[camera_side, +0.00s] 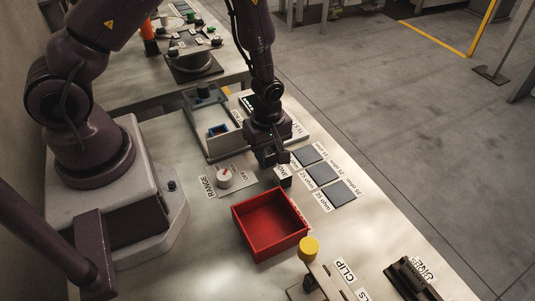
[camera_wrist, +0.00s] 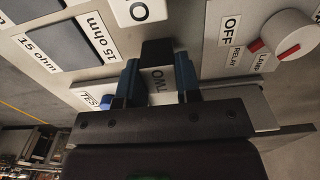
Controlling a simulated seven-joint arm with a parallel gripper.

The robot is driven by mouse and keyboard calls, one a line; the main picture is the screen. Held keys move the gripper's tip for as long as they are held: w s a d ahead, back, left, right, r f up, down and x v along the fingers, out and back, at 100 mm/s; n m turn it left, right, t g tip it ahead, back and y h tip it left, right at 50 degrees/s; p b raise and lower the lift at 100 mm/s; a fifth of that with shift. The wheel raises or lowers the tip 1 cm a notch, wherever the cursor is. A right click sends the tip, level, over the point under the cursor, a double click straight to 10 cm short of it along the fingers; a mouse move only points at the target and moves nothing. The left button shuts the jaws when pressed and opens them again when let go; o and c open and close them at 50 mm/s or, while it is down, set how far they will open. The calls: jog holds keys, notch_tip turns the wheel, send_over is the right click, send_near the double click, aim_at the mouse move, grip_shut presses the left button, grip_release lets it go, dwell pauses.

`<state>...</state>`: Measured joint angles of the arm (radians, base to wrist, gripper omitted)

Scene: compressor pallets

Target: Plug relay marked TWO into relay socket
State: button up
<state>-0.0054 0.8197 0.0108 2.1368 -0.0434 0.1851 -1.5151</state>
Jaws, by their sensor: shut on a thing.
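The relay marked TWO (camera_wrist: 158,80) is a dark block held between the two blue fingertips of my gripper (camera_wrist: 160,82). In the side view my gripper (camera_side: 270,156) is low over the bench, and the relay is hard to tell from the dark fingers. A blue-lined recess (camera_side: 217,130) on the grey unit at left may be the relay socket; I cannot tell for sure. Another dark block with a white label (camera_side: 283,176), seemingly reading ONE, stands just in front of my gripper.
A RANGE dial (camera_side: 224,178) stands left of my gripper; the wrist view shows a dial with OFF, RELAY and LAMP (camera_wrist: 277,36). Dark ohm-labelled pads (camera_side: 323,173) lie to the right. An empty red tray (camera_side: 241,224) and a yellow knob (camera_side: 309,246) are nearer the camera.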

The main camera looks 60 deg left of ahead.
jog(key=shift+r, duration=0.1)
jog(key=r, duration=0.9)
jog(key=shift+a+r, duration=0.15)
jog(key=shift+a, duration=0.05)
jog(key=s+a+m, duration=0.4)
jog(key=a+m, duration=0.2)
jog(key=m, duration=0.9)
jog(key=s+a+m, duration=0.3)
jog(key=a+m, duration=0.3)
jog(key=m, duration=0.8)
jog(key=shift+f+m, duration=3.5)
jog(key=shift+f, duration=0.6)
jog(key=shift+f, duration=0.1)
